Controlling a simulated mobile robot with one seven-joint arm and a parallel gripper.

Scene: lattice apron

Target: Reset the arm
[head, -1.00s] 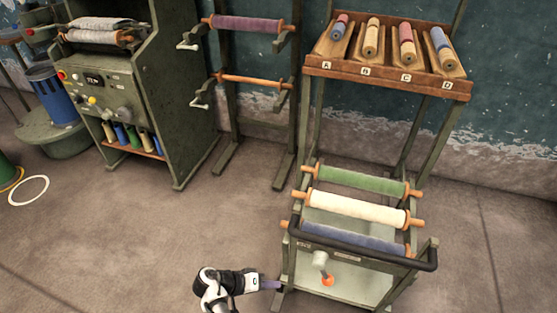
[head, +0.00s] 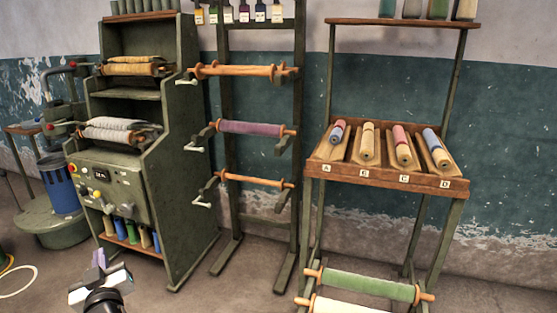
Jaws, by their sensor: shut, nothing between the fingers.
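My gripper (head: 98,260) shows at the lower left of the head view, with the white and black end of my arm below it. Its pale purple fingers point up and away from me and are shut with nothing between them. In the picture it lies in front of the base of the green machine (head: 150,130), over the floor. It appears to touch nothing, though its distance from the machine is hard to judge.
A rack with rollers (head: 251,128) stands in the middle. A stand with a wooden tray (head: 385,180) of several rolls, labelled A to D, is at right. A green roll (head: 368,286) shows on a frame at the bottom right. Bare floor (head: 225,290) lies between.

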